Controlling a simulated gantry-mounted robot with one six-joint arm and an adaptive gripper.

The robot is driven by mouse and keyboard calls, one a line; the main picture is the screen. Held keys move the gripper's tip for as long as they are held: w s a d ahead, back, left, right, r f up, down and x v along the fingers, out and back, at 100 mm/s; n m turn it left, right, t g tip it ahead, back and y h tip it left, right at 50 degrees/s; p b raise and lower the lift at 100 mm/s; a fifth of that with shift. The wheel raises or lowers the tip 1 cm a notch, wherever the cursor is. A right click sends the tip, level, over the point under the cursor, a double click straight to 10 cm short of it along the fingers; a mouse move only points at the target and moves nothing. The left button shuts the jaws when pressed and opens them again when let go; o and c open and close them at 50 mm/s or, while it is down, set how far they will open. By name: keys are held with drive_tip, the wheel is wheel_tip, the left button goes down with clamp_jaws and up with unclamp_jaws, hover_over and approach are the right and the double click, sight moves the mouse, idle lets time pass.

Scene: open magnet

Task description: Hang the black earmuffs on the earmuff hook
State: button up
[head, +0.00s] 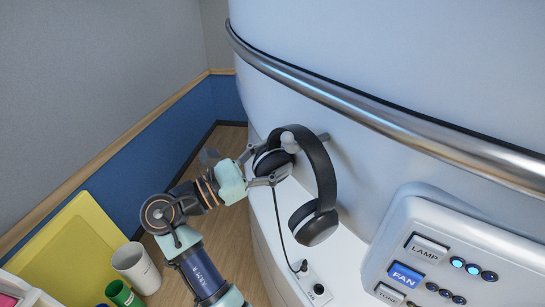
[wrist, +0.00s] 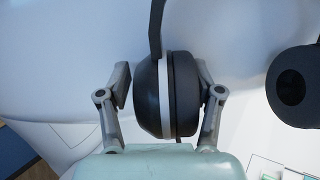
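The black earmuffs (head: 323,174) are beside the magnet wall, with the band arching over the peg of the earmuff hook (head: 289,139). The hook's pale knob shows on the near side of the band and its thin end on the far side. I cannot tell whether band and peg touch. My gripper (head: 260,168) has its fingers either side of the nearer ear cup. In the wrist view, my gripper (wrist: 163,80) straddles that cup of the earmuffs (wrist: 152,95), with a narrow gap at the left finger. The other cup hangs free at the right.
A steel rail (head: 380,108) curves along the white magnet (head: 430,60) above. A control panel with LAMP and FAN buttons (head: 406,275) is at the lower right. A cable runs to a socket plate (head: 316,290) below. A white cup (head: 136,268) and green cup (head: 121,294) stand lower left.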

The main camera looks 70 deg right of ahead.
drive_tip(key=shift+o, duration=0.4)
drive_tip(key=v, duration=1.2)
drive_tip(key=w+a+f+m+t+y+p, duration=0.25)
drive_tip(key=a+f+t, duration=0.25)
drive_tip(key=f+t, duration=0.3)
drive_tip(key=w+a+f+m+t+y+p, duration=0.1)
drive_tip(key=w+a+f+t+p, duration=0.35)
drive_tip(key=t, duration=0.55)
drive_tip(key=s+a+r+m+t+y, duration=0.1)
drive_tip(key=a+t+y, duration=0.3)
drive_tip(key=a, duration=0.8)
drive_tip(key=s+a+r+m+t+y+p, duration=0.1)
drive_tip(key=s+a+r+m+t+y, duration=0.1)
drive_tip(key=a+y, duration=0.5)
drive_tip(key=s+a+r+t, duration=0.1)
drive_tip(key=a+r+t, duration=0.1)
drive_tip(key=a, duration=0.3)
drive_tip(key=shift+s+t, duration=0.3)
drive_tip(key=shift+t, duration=0.2)
